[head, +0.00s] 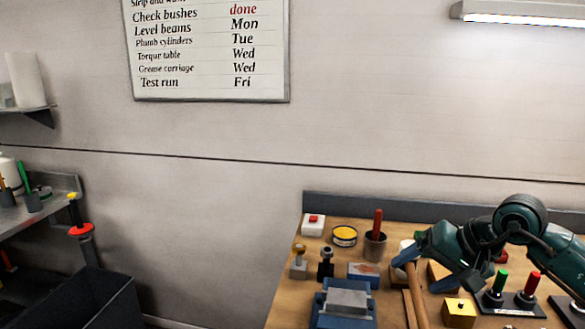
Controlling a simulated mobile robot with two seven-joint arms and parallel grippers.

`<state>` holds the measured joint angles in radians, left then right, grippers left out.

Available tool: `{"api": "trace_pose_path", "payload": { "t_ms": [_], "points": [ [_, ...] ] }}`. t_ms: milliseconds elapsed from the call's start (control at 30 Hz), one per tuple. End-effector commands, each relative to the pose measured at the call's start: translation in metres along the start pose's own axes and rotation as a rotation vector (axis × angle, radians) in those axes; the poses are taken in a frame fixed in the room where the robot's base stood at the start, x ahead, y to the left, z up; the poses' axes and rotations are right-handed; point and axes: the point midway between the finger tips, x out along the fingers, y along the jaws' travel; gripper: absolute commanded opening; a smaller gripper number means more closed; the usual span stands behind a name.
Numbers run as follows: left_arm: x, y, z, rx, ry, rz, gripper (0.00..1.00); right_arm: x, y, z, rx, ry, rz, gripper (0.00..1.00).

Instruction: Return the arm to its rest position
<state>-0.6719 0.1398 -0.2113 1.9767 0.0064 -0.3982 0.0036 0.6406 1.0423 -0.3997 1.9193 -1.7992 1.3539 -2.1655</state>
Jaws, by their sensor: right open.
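My right arm comes in from the right, over the wooden workbench (285,290). My right gripper (422,270) is dark green with blue fingers. It is open, its fingers spread and pointing down to the left. A wooden handle (416,298) shows between and below the fingers, with a pale head partly hidden behind the gripper. I cannot tell whether the fingers touch it. My left gripper is not in view.
Around the right gripper stand a red-handled tool in a cup (376,246), a yellow tin (344,235), a blue vise (343,304), a yellow block (459,312) and a stand with green and red handles (512,302). A dark bin (85,298) is at left.

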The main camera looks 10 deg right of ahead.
Motion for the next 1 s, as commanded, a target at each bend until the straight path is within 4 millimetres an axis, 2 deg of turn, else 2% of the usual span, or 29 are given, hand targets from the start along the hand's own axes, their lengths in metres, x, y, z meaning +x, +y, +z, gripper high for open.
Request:
{"api": "trace_pose_path", "payload": {
  "t_ms": [33,133,233,333,400,467,567,633,667,767,800,900,1000],
  "points": [
    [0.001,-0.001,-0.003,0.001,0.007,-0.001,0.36,0.016,-0.025,0.021,0.084,-0.052,-0.13,0.76],
    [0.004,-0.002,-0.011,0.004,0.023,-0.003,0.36,0.028,-0.082,0.057,0.344,-0.184,-0.432,0.76],
    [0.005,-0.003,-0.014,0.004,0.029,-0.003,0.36,0.018,-0.131,0.081,0.684,-0.361,-0.718,0.76],
    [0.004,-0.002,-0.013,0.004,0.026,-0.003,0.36,-0.001,-0.159,0.086,1.078,-0.566,-0.964,0.76],
    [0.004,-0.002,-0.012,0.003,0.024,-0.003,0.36,-0.015,-0.164,0.08,1.376,-0.719,-1.113,0.76],
    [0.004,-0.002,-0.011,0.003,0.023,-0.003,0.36,-0.023,-0.159,0.07,1.643,-0.851,-1.227,0.76],
    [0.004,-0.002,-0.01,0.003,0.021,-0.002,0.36,-0.025,-0.132,0.053,2.111,-1.069,-1.391,0.76],
    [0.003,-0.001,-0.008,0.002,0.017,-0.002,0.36,-0.017,-0.101,0.046,2.452,-1.211,-1.491,0.76],
    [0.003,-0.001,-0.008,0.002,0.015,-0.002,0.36,-0.01,-0.085,0.045,-2.393,1.162,1.411,0.76],
    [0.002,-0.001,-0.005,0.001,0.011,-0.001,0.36,0.017,-0.029,0.058,-2.037,0.923,1.095,0.76],
    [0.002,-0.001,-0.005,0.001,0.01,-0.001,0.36,0.031,-0.006,0.07,-1.889,0.82,0.985,0.76],
    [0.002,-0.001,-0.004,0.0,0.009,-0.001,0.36,0.059,0.042,0.112,-1.552,0.582,0.773,0.76],
    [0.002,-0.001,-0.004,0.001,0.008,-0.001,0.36,0.076,0.071,0.153,-1.314,0.408,0.652,0.76]
  ]
}}
